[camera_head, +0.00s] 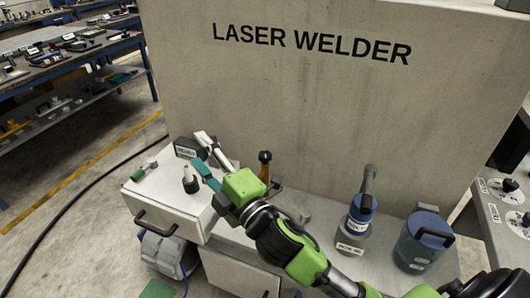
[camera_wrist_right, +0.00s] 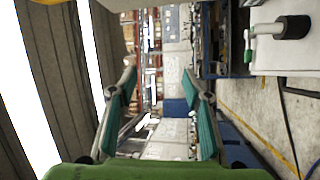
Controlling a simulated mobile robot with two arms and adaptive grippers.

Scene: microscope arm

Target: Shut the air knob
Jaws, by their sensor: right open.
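I cannot tell for certain which part is the air knob. A small green and white fitting (camera_head: 144,170) lies at the cabinet's left edge, left of the gripper. A white cylinder with a black end (camera_head: 190,181) stands just below the fingers; it also shows at the top right of the right wrist view (camera_wrist_right: 292,27). My left gripper is not in view.
The large LASER WELDER housing (camera_head: 300,90) rises behind the cabinet (camera_head: 165,200). Two blue-topped canisters (camera_head: 355,228) (camera_head: 422,245) stand right. Open floor lies left, with a black cable (camera_head: 70,188).

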